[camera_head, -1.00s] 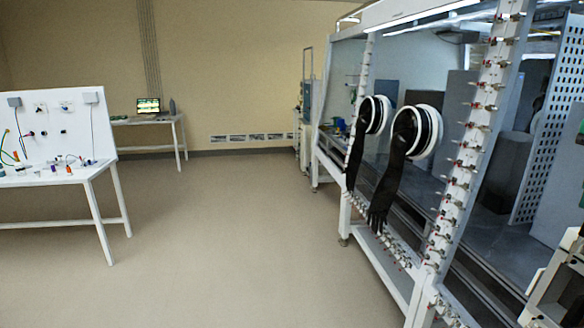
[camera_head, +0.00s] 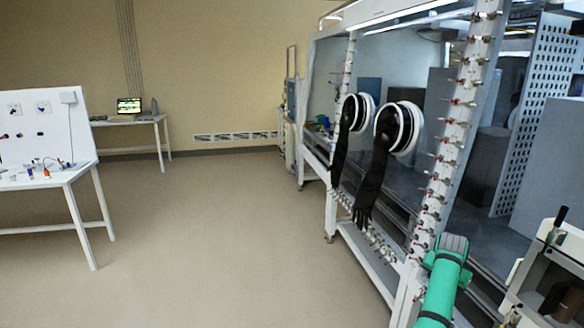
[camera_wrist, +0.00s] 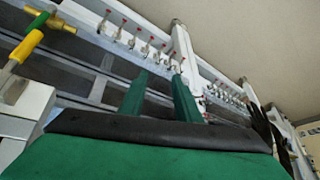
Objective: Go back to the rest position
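My gripper (camera_wrist: 160,84) shows in the wrist view as two green fingers standing apart above a black-edged green body. It is open, and nothing is held between the fingers. Behind it is the glovebox frame with its row of red-tipped clamps (camera_wrist: 148,47). In the head view my green arm reaches up from the lower right edge, in front of the glovebox's lower frame. I cannot make out the fingers there.
The glovebox (camera_head: 440,150) fills the right side, with black gloves (camera_head: 372,180) hanging outward. A white bench with a panel (camera_head: 45,130) stands left. A desk with a laptop (camera_head: 129,106) is at the back. A yellow-green handle (camera_wrist: 28,47) is in the wrist view. The middle floor is clear.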

